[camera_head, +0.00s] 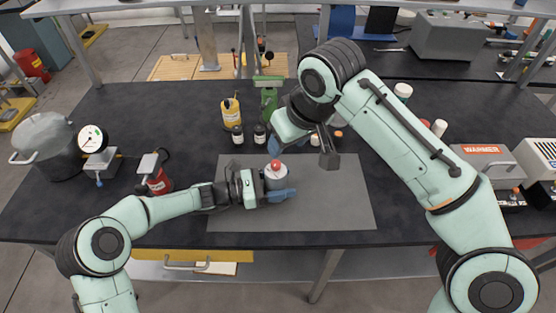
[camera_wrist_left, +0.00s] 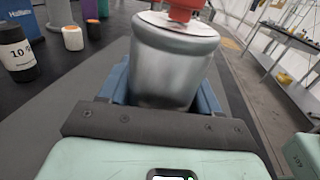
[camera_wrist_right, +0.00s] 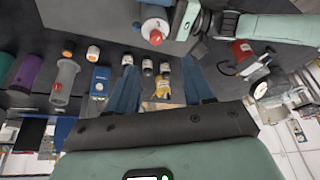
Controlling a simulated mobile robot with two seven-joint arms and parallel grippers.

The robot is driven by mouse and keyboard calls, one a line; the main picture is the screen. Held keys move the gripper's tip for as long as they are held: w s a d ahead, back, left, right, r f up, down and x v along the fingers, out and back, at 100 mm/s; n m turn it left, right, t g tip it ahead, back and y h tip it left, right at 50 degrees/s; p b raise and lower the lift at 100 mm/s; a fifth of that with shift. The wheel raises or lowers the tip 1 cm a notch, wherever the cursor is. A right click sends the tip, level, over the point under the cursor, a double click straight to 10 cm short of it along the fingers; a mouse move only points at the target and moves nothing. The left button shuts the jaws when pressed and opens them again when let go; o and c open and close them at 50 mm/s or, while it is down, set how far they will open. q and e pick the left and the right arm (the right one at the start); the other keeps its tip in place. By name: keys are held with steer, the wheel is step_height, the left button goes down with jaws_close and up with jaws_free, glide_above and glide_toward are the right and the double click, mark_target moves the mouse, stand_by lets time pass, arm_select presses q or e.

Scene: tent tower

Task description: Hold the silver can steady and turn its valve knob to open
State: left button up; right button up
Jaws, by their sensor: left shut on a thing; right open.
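The silver can (camera_head: 276,183) stands upright on the grey mat (camera_head: 330,200), with a red valve knob (camera_head: 276,164) on its white top. It fills the middle of the left wrist view (camera_wrist_left: 172,68), where the knob is cut off by the top edge. My left gripper (camera_head: 279,193) is shut around the can's body, its blue fingers on either side. My right gripper (camera_wrist_right: 160,88) is open and empty, its fingers apart. In the head view it is behind and above the can, partly hidden by its arm. The right wrist view shows the red knob (camera_wrist_right: 156,37) beyond its fingers, not between them.
A yellow bottle (camera_head: 231,112) and small dark bottles (camera_head: 238,134) stand behind the mat. A red extinguisher-like canister (camera_head: 158,182), a gauge (camera_head: 92,139) and a metal pot (camera_head: 46,147) are at left. A warmer (camera_head: 485,158) is at right. The mat's front right is clear.

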mark_target(277, 164)
steer(key=x, duration=1.1)
steer(key=shift+w+d+f, duration=0.2)
steer(key=shift+w+f, duration=0.1)
steer(key=shift+f, duration=0.05)
jaws_close()
